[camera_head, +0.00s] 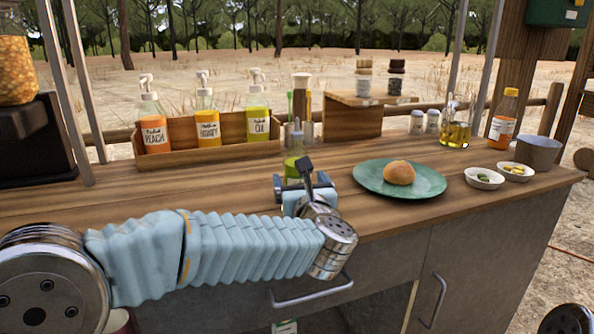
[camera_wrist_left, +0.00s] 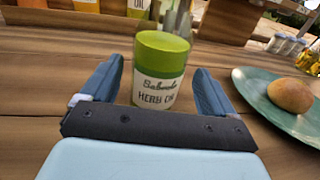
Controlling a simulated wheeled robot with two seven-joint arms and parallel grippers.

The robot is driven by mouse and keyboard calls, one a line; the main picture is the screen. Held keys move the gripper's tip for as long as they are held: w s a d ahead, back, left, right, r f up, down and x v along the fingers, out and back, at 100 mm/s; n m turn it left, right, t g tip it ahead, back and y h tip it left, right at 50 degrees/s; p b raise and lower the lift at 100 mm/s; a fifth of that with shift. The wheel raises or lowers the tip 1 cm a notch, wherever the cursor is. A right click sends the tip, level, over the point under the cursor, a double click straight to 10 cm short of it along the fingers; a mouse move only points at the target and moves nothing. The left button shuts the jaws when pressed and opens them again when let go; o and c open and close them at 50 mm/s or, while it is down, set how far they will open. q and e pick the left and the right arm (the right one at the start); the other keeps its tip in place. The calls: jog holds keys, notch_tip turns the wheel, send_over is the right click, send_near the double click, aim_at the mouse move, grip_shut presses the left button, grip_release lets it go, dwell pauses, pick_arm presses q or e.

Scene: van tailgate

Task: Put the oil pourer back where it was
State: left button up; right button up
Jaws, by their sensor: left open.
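A clear glass bottle of green oil with a label reading herb oil (camera_head: 295,165) stands upright on the wooden counter, left of the green plate. In the left wrist view the bottle (camera_wrist_left: 160,72) stands between the two blue fingers, with gaps at both sides. My left gripper (camera_head: 297,182) is open around its lower part; its foot is hidden in the head view. A glass cruet of golden oil (camera_head: 456,133) stands at the right back of the counter. I cannot tell which of the two is the oil pourer. My right gripper is out of view.
A green plate (camera_head: 365,181) with a bun (camera_head: 399,173) lies just right of the gripper. Behind are a wooden crate (camera_head: 225,152) of pump bottles and a small shelf (camera_head: 350,122). Two white bowls, a grey bucket (camera_head: 540,150) and an orange bottle (camera_head: 503,120) stand right.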

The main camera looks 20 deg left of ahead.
aim_at(296, 174)
pick_arm(q)
jog(key=x, duration=0.3)
jog(key=shift+w+a+p, duration=0.2)
jog(key=shift+a+p, duration=0.05)
jog(key=shift+p, duration=0.1)
jog(key=shift+c, duration=0.3)
jog(key=shift+r, duration=0.1)
jog(key=c, duration=1.3)
